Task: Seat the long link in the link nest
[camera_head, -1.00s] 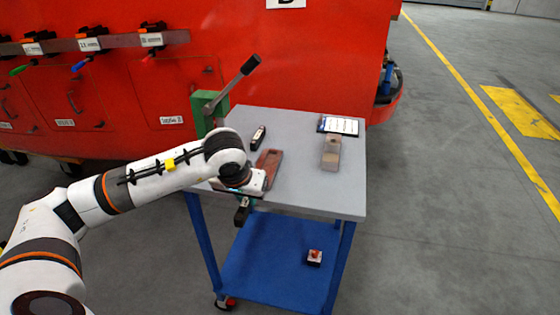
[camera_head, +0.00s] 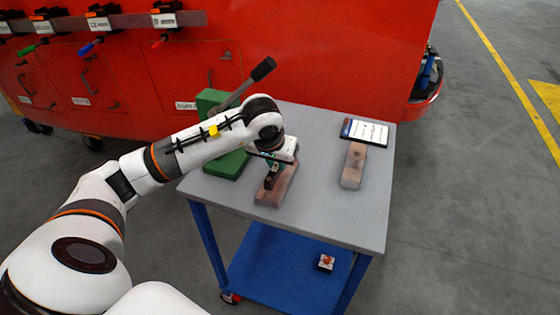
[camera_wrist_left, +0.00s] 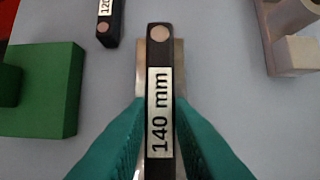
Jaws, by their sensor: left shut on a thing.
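My left gripper (camera_head: 270,182) is shut on the long link, a black bar with a copper-coloured dot and a "140 mm" label (camera_wrist_left: 159,112). In the wrist view its green fingers grip the bar from both sides. In the head view the gripper is over a brown block, likely the link nest (camera_head: 268,199), on the table. In the wrist view the block's pale edges (camera_wrist_left: 142,60) show beneath the link, roughly lined up with it. I cannot tell whether the link touches the block. My right gripper is not in view.
A shorter link labelled "120" (camera_wrist_left: 110,22) lies nearby. A green block (camera_head: 226,166) with a lever (camera_head: 250,80) stands at the left. A brownish fixture (camera_head: 353,167) and a tablet (camera_head: 365,132) are at the right. The table's front right (camera_head: 345,220) is clear.

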